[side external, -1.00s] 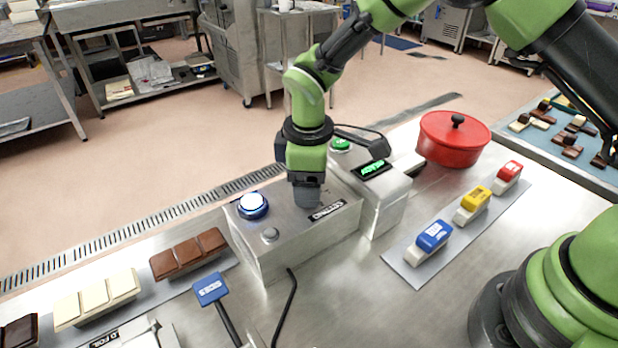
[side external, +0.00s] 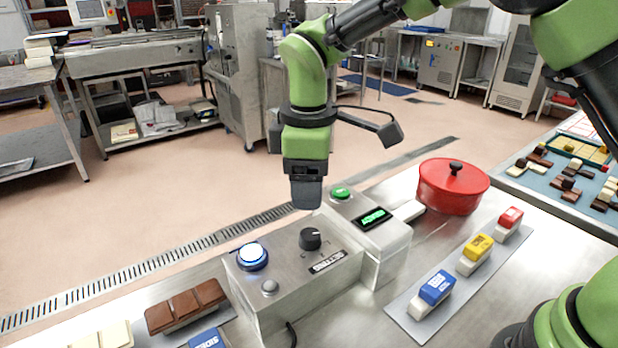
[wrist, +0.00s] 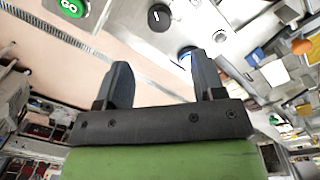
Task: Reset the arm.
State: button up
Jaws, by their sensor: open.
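My gripper (side external: 306,194) hangs in the air above the steel control box (side external: 290,290), clear of its black knob (side external: 310,238). In the wrist view my gripper (wrist: 164,84) shows two dark fingers spread apart with nothing between them. The knob also shows in the wrist view (wrist: 159,18), beyond the fingers. The box carries a lit blue-white button (side external: 252,256), a small grey button (side external: 269,287) and a dark label. My gripper touches none of these.
Right of the box is a steel unit with a green button (side external: 341,192) and a lit green display (side external: 374,217). Beyond stands a red lidded pot (side external: 453,186). Blue (side external: 436,287), yellow (side external: 479,246) and red (side external: 511,217) blocks sit on a grey strip. Chocolate bars (side external: 186,306) lie left.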

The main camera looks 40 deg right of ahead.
jog(key=shift+r, duration=0.1)
jog(key=s+d+r+m+t+y, duration=0.25)
jog(key=s+d+r+m, duration=0.55)
jog(key=r, duration=0.4)
jog(key=s+d+m+t, duration=0.2)
jog(key=s+m+t, duration=0.2)
jog(key=s, duration=0.9)
jog(key=shift+d+r+m, duration=0.15)
jog(key=shift+r+m, duration=0.05)
jog(key=shift+m, duration=0.9)
